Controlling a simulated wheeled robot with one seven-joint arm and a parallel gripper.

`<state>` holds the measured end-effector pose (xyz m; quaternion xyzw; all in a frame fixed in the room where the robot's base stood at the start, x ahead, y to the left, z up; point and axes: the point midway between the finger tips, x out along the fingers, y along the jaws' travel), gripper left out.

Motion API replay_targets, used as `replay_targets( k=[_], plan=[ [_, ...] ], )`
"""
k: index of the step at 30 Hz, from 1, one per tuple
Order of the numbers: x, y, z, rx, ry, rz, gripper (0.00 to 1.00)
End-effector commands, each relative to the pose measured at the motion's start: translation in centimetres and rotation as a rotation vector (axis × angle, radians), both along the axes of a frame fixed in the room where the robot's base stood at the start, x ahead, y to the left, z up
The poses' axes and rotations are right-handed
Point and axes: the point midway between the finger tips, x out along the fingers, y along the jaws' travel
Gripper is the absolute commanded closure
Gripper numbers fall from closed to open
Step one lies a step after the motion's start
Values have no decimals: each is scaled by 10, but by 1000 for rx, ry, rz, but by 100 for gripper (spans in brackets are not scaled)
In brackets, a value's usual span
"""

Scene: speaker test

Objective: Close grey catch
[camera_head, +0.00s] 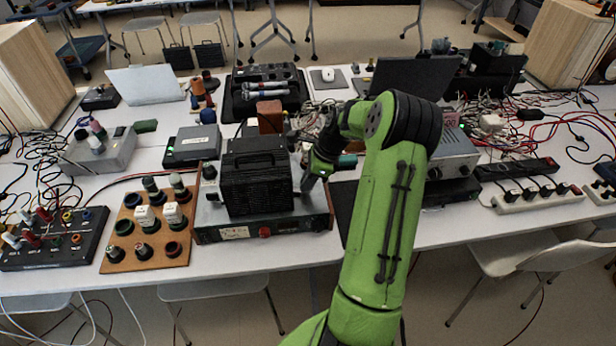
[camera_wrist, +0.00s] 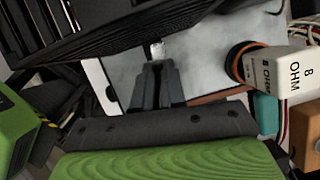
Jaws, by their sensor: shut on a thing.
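The grey catch (camera_wrist: 157,48) shows in the wrist view as a small pale piece at my fingertips, below the edge of a black ribbed box. My gripper (camera_wrist: 156,68) is shut on it, its two dark fingers close together. In the head view my gripper (camera_head: 308,183) is at the right side of the black box (camera_head: 255,180), which sits on a flat grey device (camera_head: 215,213). The catch cannot be made out in the head view, where the gripper covers that spot. Whether the catch is open or closed cannot be told.
In the wrist view a white block marked 8 OHM (camera_wrist: 292,74) stands close on the right. In the head view a wooden board with several knobs (camera_head: 150,228) lies left of the device. A power strip (camera_head: 538,197) and cables lie right.

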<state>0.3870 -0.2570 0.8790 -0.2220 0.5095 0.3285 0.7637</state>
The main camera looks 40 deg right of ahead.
Motion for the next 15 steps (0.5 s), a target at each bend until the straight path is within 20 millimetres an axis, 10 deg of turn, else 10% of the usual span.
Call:
replay_targets(
  k=[15],
  plan=[
    [0, 0, 1, 2, 2, 172, 100]
  ],
)
